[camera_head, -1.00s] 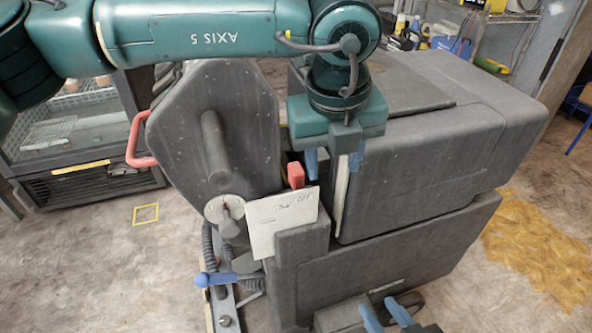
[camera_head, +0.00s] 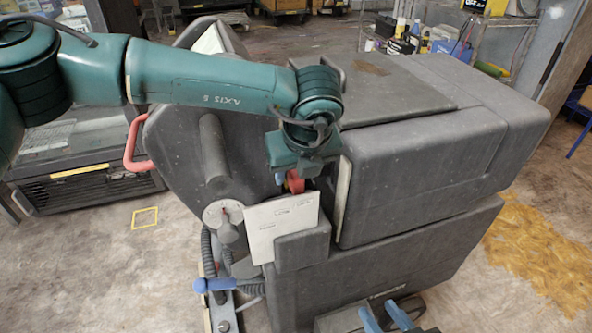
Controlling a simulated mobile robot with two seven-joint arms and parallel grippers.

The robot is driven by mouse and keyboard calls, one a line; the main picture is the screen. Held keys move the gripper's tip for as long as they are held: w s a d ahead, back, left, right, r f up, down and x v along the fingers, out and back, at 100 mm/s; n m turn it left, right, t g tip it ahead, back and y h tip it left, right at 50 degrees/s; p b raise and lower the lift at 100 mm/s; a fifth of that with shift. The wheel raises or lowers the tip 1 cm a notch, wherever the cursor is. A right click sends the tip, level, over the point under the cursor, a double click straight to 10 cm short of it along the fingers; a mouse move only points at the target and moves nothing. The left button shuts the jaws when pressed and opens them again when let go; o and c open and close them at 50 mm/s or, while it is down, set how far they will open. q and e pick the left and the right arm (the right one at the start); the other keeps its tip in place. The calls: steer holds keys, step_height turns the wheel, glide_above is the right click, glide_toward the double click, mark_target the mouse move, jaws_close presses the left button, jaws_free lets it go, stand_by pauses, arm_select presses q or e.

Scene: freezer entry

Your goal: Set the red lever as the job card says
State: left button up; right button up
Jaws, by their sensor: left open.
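The red lever (camera_head: 295,182) is a small red block standing just behind the white job card (camera_head: 283,224) on the grey machine. The card leans upright in a grey holder; its faint writing is too small to read. My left gripper (camera_head: 293,179) is open and low over the red lever, with a blue fingertip at its left side. The other fingertip is mostly hidden, and I cannot tell whether they touch the lever. The lever's base is hidden by the card. My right gripper (camera_head: 387,316) shows two blue fingertips, apart and empty, at the bottom edge.
A red loop handle (camera_head: 134,145) sticks out on the machine's left. A round dial (camera_head: 223,212) and a blue-ended handle (camera_head: 214,285) are left of the card. A large grey block (camera_head: 425,165) stands close right of my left gripper.

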arm_select(q)
steer(key=shift+w+f, duration=0.15)
steer(key=shift+f, duration=0.2)
steer(key=shift+c, duration=0.3)
jaws_close()
